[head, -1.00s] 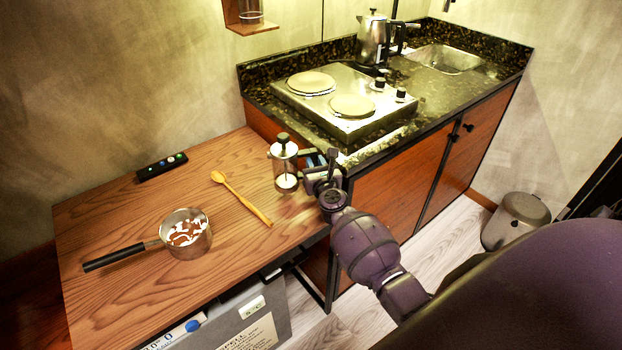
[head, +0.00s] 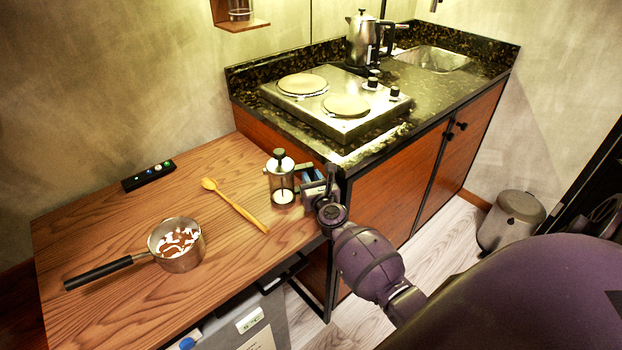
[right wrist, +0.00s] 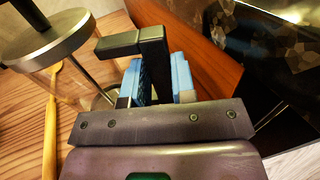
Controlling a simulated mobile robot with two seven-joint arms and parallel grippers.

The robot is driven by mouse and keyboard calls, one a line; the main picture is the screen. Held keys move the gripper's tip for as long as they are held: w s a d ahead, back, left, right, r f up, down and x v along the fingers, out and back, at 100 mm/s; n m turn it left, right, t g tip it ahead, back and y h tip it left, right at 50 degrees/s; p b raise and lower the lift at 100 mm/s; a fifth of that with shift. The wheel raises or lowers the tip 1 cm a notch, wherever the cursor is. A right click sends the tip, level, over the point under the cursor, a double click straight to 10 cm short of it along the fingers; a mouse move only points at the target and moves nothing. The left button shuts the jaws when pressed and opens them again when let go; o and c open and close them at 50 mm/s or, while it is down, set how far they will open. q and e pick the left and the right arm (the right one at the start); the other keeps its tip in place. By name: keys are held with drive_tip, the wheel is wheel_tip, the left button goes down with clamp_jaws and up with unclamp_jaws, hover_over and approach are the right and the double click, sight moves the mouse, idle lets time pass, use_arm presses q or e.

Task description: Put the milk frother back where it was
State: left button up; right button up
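The milk frother (head: 282,188) is a clear glass cylinder with a steel lid, a black knob and a white layer at the bottom. It is upright at the table's right end, beside the counter. I cannot tell whether its base touches the wood. In the right wrist view its steel lid (right wrist: 42,40) shows at the left. Its black handle (right wrist: 148,44) runs down between the blue finger pads. My right gripper (head: 309,176) is shut on this handle; it also shows in the right wrist view (right wrist: 158,80). My left gripper is not in view.
The wooden table (head: 110,220) also holds a wooden spoon (head: 236,206), a saucepan (head: 178,262) with white and brown contents, and a black button strip (head: 148,175). The dark stone counter (head: 440,100) bears a hotplate (head: 335,115) and a steel kettle (head: 363,42). Bare wood lies left of the frother.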

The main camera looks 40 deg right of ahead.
drive_tip(key=o, duration=0.4)
drive_tip(key=shift+r, duration=0.2)
drive_tip(key=shift+s+p, duration=0.15)
drive_tip(key=shift+p, duration=0.15)
drive_tip(key=s+a+f+m+g+y, duration=0.1)
drive_tip(key=s+a+f+m+g, duration=0.1)
drive_tip(key=s+m, duration=0.8)
drive_tip(key=s+a+f+m+g+y, duration=0.2)
drive_tip(key=s+a+f+m, duration=0.2)
drive_tip(key=s+a+m, duration=0.3)
drive_tip(key=s+a+f+m+g+y, duration=0.2)
drive_tip(key=s+a+m, duration=0.3)
drive_tip(key=s+m, duration=0.9)
drive_tip(key=shift+s+a+f, duration=0.2)
drive_tip(key=shift+s+f, duration=0.4)
drive_tip(key=shift+s, duration=0.15)
